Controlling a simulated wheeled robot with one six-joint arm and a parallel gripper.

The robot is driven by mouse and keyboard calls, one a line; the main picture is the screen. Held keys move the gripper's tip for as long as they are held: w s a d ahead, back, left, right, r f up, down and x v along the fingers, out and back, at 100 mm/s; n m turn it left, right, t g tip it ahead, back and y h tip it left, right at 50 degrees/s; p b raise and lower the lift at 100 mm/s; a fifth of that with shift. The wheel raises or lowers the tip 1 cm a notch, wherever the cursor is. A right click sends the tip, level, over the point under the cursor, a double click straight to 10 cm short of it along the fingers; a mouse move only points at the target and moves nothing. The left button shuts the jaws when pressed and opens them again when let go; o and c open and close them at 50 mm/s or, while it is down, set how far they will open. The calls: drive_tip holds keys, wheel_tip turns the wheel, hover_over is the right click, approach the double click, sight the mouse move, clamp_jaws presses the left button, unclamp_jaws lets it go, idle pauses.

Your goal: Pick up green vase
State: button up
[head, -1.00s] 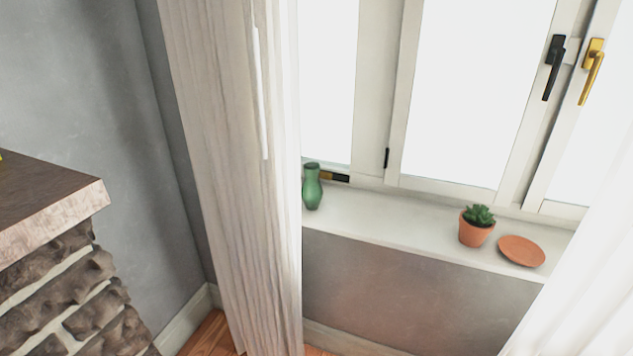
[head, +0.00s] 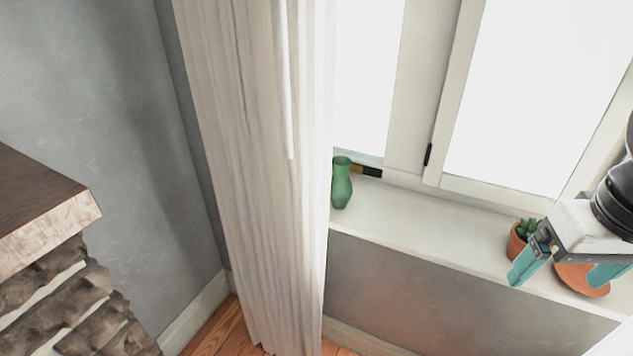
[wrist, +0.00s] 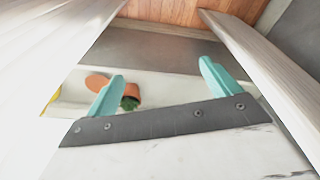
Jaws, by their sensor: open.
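The green vase (head: 341,183) stands upright on the white window sill (head: 420,222) in the head view, close beside the curtain at the sill's left end. My gripper (head: 562,276) is at the right of the head view, with its teal fingers apart and nothing between them. It is well to the right of the vase and appears in front of the potted plant and the saucer. In the wrist view, both teal fingers of my gripper (wrist: 158,85) show spread apart. I cannot make out the vase in the wrist view.
A small plant in a terracotta pot (head: 517,243) and a terracotta saucer (head: 584,280) are on the sill's right part, partly hidden by my gripper. A pale curtain (head: 265,180) hangs left of the vase. A wooden mantel over stone (head: 50,230) juts in at far left. The sill between vase and plant is clear.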

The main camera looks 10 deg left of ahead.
drive_tip(key=w+a+f+n+t, duration=0.1)
drive_tip(key=w+a+f+t, duration=0.1)
drive_tip(key=w, duration=0.5)
drive_tip(key=w+a+f+n+t, duration=0.1)
drive_tip(key=w, duration=0.7)
drive_tip(key=n+t+y, duration=0.7)
approach(340, 189)
drive_tip(key=w+f, duration=0.1)
drive_tip(key=w, duration=0.1)
drive_tip(key=w+a+f, duration=0.1)
drive_tip(key=w+f, duration=0.1)
drive_tip(key=shift+w+f, duration=0.2)
drive_tip(key=shift+w+a+f, duration=0.15)
drive_tip(key=shift+w+a, duration=0.1)
drive_tip(key=shift+a, duration=0.05)
drive_tip(key=x, duration=0.7)
drive_tip(key=shift+w, duration=0.2)
drive_tip(key=c, duration=1.3)
